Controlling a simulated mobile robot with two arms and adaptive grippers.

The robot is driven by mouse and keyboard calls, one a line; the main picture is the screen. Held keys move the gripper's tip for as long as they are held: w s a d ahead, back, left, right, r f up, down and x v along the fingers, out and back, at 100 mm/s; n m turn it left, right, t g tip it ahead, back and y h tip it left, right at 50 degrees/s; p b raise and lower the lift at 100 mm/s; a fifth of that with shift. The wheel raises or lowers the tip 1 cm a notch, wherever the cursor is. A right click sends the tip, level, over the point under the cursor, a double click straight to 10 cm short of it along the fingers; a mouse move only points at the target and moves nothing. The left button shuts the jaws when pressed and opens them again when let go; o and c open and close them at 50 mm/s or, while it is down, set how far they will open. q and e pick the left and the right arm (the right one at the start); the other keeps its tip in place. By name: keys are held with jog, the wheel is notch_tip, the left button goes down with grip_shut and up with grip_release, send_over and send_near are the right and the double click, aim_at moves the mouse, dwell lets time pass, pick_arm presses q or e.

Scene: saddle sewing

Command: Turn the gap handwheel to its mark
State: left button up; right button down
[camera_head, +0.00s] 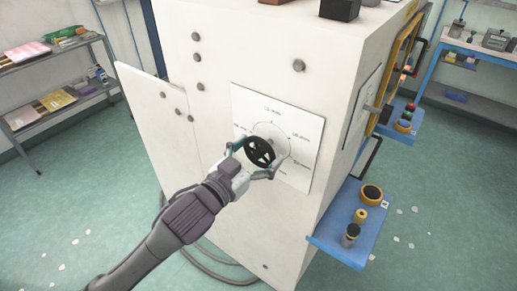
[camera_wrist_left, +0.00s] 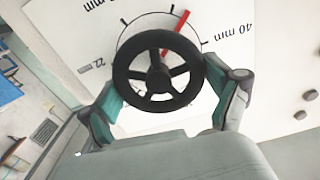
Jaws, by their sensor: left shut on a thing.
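The gap handwheel (camera_head: 260,151) is a black spoked wheel on the front of a tall white cabinet. It also shows in the left wrist view (camera_wrist_left: 158,70), in front of a white dial plate (camera_head: 300,135) with black ticks and mm labels. A red mark (camera_wrist_left: 176,32) shows just beyond the wheel's rim, between ticks, on the side toward the 40 mm label (camera_wrist_left: 232,31). My left gripper (camera_head: 254,158) is shut on the handwheel, with one teal finger on each side of its rim. My right gripper is in neither view.
A blue shelf (camera_head: 330,240) with several small round parts juts out at the cabinet's lower right. A higher blue shelf (camera_head: 408,107) holds colored knobs. Storage shelves (camera_head: 60,85) stand at the left and a bench (camera_head: 470,95) at the right. The green floor between is mostly open.

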pick_arm(q)
jog(key=m+p, duration=0.1)
jog(key=m, duration=0.3)
jog(key=shift+r+p, duration=0.1)
jog(key=shift+p, duration=0.3)
jog(key=shift+s+d+m+p, duration=0.1)
jog(key=shift+m+p, duration=0.55)
jog(key=shift+m, duration=1.25)
jog(key=o, duration=0.9)
jog(key=shift+f, duration=0.2)
jog(key=v, duration=1.2)
